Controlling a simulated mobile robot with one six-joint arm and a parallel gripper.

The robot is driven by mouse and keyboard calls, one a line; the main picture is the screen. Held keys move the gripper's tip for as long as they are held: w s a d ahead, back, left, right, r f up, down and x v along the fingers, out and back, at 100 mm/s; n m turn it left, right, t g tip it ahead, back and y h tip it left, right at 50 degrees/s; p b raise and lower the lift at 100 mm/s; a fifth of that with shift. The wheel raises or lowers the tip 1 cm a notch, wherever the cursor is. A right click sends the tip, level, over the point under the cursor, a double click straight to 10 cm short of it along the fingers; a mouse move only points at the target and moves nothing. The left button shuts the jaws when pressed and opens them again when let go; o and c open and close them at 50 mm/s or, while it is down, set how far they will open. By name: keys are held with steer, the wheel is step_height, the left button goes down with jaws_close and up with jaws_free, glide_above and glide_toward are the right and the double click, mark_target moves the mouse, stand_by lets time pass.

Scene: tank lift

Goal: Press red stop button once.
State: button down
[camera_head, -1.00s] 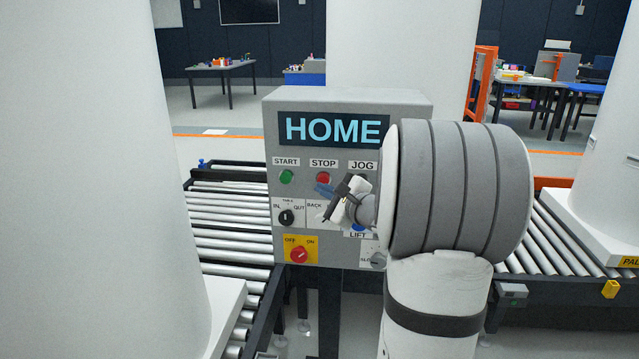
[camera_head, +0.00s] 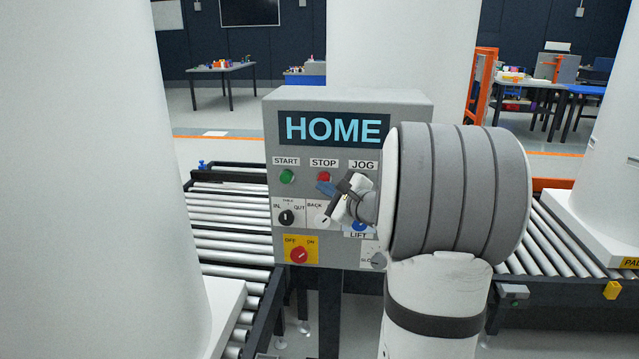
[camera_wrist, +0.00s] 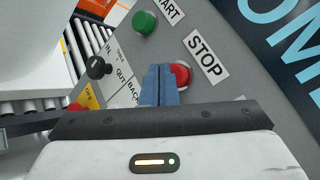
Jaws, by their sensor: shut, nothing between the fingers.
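The red stop button (camera_head: 323,176) sits under the STOP label on the grey control panel (camera_head: 350,102), right of the green start button (camera_head: 287,176). My gripper (camera_head: 325,188) is in front of the panel, its blue fingertips just below the red button in the head view. In the wrist view the shut blue fingers (camera_wrist: 159,84) overlap the left edge of the red button (camera_wrist: 181,75). Whether the tips touch the button or are just short of it, I cannot tell. Nothing is between the fingers.
Roller conveyors (camera_head: 228,222) flank the panel. The display (camera_head: 333,129) reads HOME.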

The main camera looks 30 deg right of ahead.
steer(key=shift+w+d, duration=0.25)
steer(key=shift+w, duration=0.15)
stand_by(0.3)
steer(key=shift+s+a+b, duration=0.1)
steer(key=shift+s+b, duration=0.05)
steer(key=shift+b, duration=0.2)
steer(key=shift+s+a+b, duration=0.4)
steer(key=shift+s+a, duration=0.05)
steer(key=shift+s, duration=0.2)
steer(key=s+a+b, duration=0.2)
steer(key=s+a, duration=0.1)
steer(key=s, duration=0.2)
steer(key=shift+a, duration=0.2)
stand_by(0.6)
